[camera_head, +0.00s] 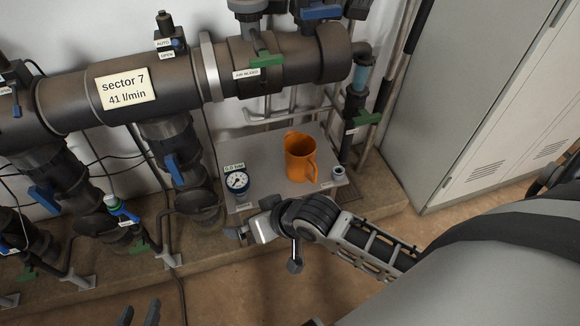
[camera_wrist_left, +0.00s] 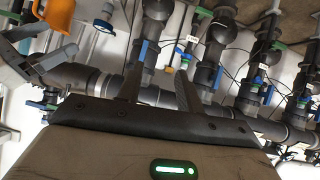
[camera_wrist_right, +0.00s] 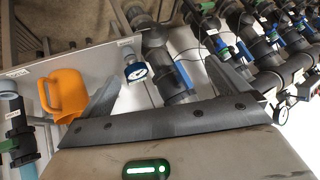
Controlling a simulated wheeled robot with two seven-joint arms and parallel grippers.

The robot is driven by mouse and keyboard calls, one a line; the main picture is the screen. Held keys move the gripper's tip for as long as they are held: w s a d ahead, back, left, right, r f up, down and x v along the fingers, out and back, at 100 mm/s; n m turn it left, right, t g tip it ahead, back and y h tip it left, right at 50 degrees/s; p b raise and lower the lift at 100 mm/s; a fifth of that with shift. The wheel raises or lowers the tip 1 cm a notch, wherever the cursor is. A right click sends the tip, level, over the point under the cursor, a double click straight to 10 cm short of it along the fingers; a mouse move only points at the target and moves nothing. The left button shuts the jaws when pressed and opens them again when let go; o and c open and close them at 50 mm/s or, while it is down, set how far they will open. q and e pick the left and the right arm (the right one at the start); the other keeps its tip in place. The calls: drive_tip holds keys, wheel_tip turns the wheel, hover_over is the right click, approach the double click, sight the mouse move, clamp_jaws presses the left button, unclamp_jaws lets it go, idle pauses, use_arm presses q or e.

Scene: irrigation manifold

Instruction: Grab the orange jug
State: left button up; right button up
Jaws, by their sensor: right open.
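The orange jug (camera_head: 300,157) stands upright on a grey metal shelf (camera_head: 268,190), its handle toward the right in the head view. It also shows in the right wrist view (camera_wrist_right: 66,93), left of my right gripper (camera_wrist_right: 163,72), and is partly cut off at the top left of the left wrist view (camera_wrist_left: 58,14). My right gripper is open and empty, with the jug outside its fingers. My right arm lies in front of the shelf in the head view. My left gripper (camera_head: 139,315) is open and empty at the bottom edge, far from the jug.
A round gauge (camera_head: 237,181) stands left of the jug on the shelf, and a small grey fitting (camera_head: 338,173) stands to its right. A large pipe (camera_head: 180,85) with valves runs behind and above. A grey cabinet (camera_head: 480,100) stands at the right.

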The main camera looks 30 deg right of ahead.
drive_tip(key=w+d+m+g+h+b, duration=0.2)
drive_tip(key=w+d, duration=0.3)
drive_tip(key=w, duration=0.2)
drive_tip(key=w+d+r+m+g+h+b, duration=0.1)
drive_tip(key=w+d+r+m+h+b, duration=0.2)
drive_tip(key=d, duration=0.4)
drive_tip(key=w+d+r+m+g+h+b, duration=0.1)
drive_tip(key=w+d+r+m+g+h, duration=0.1)
drive_tip(key=w+d+r+m, duration=0.3)
drive_tip(key=b, duration=0.2)
approach(299, 149)
drive_tip(key=s+a+r, duration=0.2)
drive_tip(key=s, duration=0.2)
use_arm(q)
wheel_tip(299, 149, down, 8)
drive_tip(key=d+b, duration=0.1)
drive_tip(key=b, duration=0.1)
drive_tip(key=shift+w+d+h, duration=0.15)
drive_tip(key=shift+d+h, duration=0.25)
use_arm(e)
drive_tip(key=shift+n+t, duration=0.3)
drive_tip(key=shift+n, duration=0.1)
drive_tip(key=x, duration=0.6)
drive_tip(key=shift+w+d, duration=0.15)
drive_tip(key=shift+w, duration=0.15)
drive_tip(key=shift+c, duration=0.3)
